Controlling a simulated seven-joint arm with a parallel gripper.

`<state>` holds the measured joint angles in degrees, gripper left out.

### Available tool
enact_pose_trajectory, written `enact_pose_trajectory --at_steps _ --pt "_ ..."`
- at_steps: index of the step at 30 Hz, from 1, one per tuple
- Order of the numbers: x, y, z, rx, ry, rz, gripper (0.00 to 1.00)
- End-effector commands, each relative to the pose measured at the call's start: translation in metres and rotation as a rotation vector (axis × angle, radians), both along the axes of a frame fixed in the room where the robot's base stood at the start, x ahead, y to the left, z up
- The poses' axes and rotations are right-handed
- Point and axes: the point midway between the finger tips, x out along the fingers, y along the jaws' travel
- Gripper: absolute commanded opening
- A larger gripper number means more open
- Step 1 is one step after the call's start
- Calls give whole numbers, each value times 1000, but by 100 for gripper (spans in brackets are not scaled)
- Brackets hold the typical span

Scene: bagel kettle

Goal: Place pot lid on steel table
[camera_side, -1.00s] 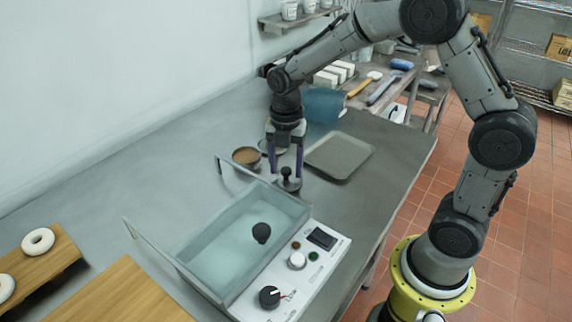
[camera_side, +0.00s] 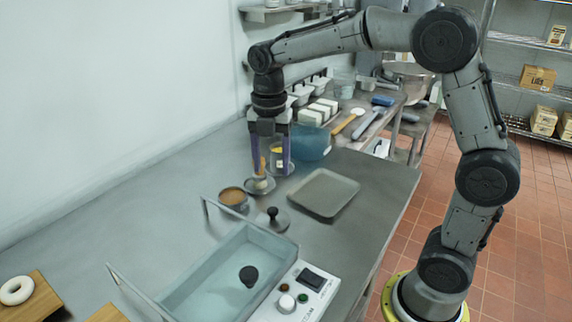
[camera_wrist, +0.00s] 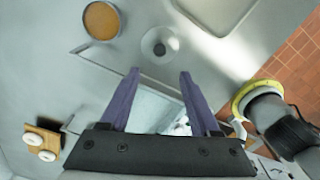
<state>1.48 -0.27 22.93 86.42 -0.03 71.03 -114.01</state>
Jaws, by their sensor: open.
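The pot lid (camera_side: 272,217), a grey disc with a black knob, lies flat on the steel table (camera_side: 165,195), just beyond the water-filled kettle basin (camera_side: 172,296). In the wrist view the lid (camera_wrist: 160,44) lies ahead of the fingertips, in the upper middle. My gripper (camera_side: 270,174) is open, with nothing held between its purple fingers, which point down beyond the lid and clear of it. In the wrist view my gripper (camera_wrist: 159,74) shows both fingers apart, partly hiding the basin behind them.
A bowl with brown contents (camera_side: 233,197) stands left of the lid. A grey tray (camera_side: 323,193) lies to its right. A small round dish (camera_side: 260,186) appears below the fingers. A dark round object (camera_side: 249,275) shows in the basin. A blue bowl (camera_side: 312,143) stands behind.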

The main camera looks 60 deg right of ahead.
Motion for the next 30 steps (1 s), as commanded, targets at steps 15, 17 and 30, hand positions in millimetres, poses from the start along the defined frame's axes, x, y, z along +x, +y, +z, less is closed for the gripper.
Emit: enact_pose_trajectory --at_steps 15,17,30 --pt "-90 5 42 73 -192 -759 63" --pt "-108 6 45 107 -227 -914 63" --pt "-208 10 22 437 -328 -1823 63"
